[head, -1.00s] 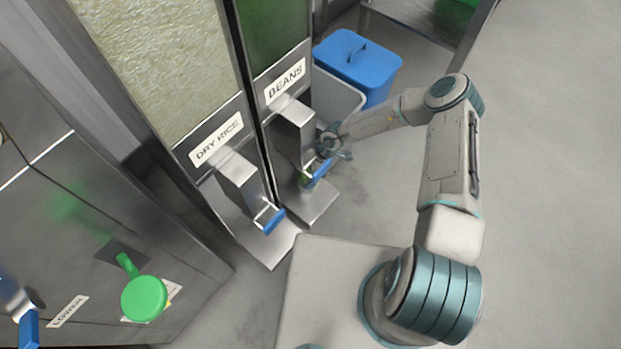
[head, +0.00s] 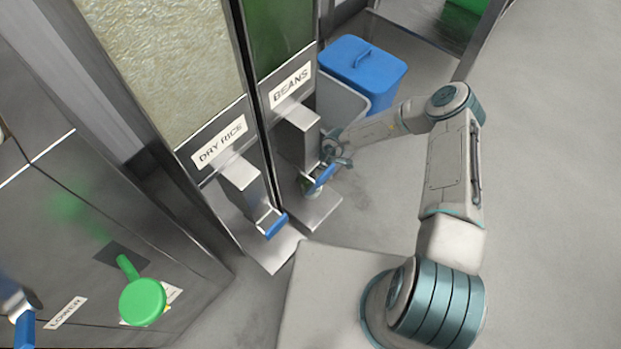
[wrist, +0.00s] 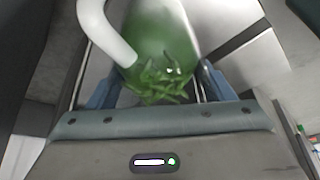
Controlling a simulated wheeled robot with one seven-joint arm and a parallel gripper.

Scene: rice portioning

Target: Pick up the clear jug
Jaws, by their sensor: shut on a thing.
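The clear jug (wrist: 165,42) with green contents fills the space between my fingers in the wrist view. A pale curved piece (wrist: 108,38), which looks like a handle, rises at its upper left. My gripper (wrist: 157,88) is shut on the jug, with a blue fingertip on each side. In the head view the jug (head: 312,190) shows only as a small green patch under the BEANS dispenser's blue lever (head: 320,177). My gripper (head: 335,158) is just behind it there. I cannot tell whether the jug's base touches the metal shelf (head: 313,214).
The DRY RICE dispenser (head: 240,180) with its blue lever stands to the left of the BEANS dispenser (head: 297,125). A grey bin (head: 340,103) and a blue lidded bin (head: 362,72) stand behind. Open floor (head: 550,180) lies to the right.

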